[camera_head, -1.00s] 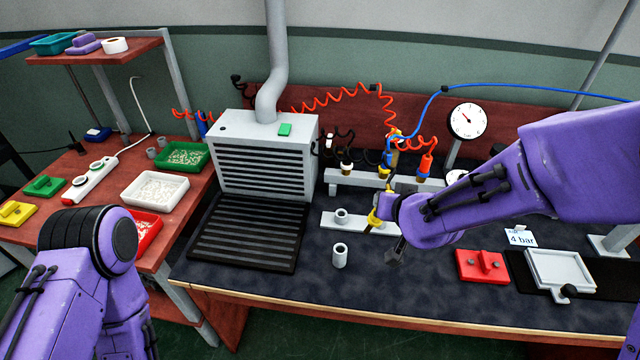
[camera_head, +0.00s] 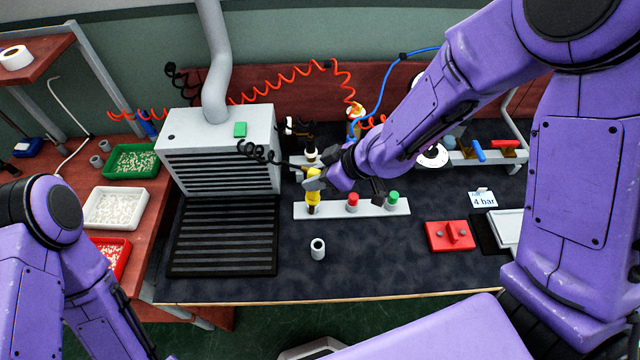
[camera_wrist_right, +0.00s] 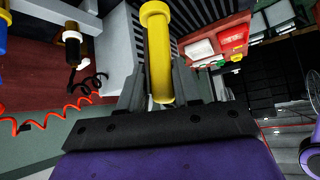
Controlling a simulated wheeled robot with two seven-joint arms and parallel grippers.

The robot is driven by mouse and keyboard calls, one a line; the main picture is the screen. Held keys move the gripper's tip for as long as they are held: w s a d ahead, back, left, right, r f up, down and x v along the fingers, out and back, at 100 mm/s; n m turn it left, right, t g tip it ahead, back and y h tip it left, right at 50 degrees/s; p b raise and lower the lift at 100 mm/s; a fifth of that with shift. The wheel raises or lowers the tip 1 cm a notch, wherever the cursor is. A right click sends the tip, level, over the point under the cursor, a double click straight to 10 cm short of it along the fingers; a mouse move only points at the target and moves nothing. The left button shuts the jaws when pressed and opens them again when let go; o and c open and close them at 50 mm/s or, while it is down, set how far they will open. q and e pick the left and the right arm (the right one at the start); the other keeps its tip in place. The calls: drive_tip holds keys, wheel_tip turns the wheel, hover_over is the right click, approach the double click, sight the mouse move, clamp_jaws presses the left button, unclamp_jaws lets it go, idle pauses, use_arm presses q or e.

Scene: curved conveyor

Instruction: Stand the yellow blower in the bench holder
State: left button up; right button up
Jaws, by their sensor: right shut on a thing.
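The yellow blower (camera_head: 313,190) is upright over the left end of the pale bench holder bar (camera_head: 332,210). Its lower end meets the bar in the picture; I cannot tell whether it is seated in a socket or just above it. My right gripper (camera_head: 318,183) is shut on the blower. In the right wrist view the yellow blower (camera_wrist_right: 159,55) stands between the jaws (camera_wrist_right: 160,88). Red (camera_head: 353,200) and green (camera_head: 393,196) topped pieces stand further right on the bar. My left arm shows at lower left, its gripper out of view.
A small grey cup (camera_head: 318,248) stands in front of the bar. A grey vented box (camera_head: 217,150) with a black grille (camera_head: 224,236) is to the left. A red block (camera_head: 450,236) lies right. Coiled orange hose (camera_head: 290,85) hangs behind.

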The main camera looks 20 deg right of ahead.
sight(316, 198)
use_arm(q)
wheel_tip(316, 198, up, 4)
drive_tip(key=w+p, duration=0.1)
drive_tip(key=p, duration=0.2)
use_arm(e)
drive_tip(key=s+a+n+g+y, duration=0.1)
drive_tip(key=s+a+n+g, duration=0.15)
drive_tip(key=s+n, duration=0.4)
use_arm(q)
wheel_tip(316, 198, down, 5)
drive_tip(key=b, duration=0.5)
drive_tip(key=shift+s+r, duration=0.15)
drive_tip(key=shift+r, duration=0.05)
use_arm(e)
drive_tip(key=shift+m, duration=0.65)
drive_tip(key=f, duration=0.3)
drive_tip(key=d+f, duration=0.1)
drive_tip(key=f, duration=0.1)
drive_tip(key=shift+w+f, duration=0.1)
drive_tip(key=shift+f, duration=0.15)
use_arm(q)
drive_tip(key=shift+r+p, duration=0.35)
use_arm(e)
drive_tip(key=shift+r, duration=0.1)
use_arm(q)
drive_tip(key=shift+r+p, duration=0.35)
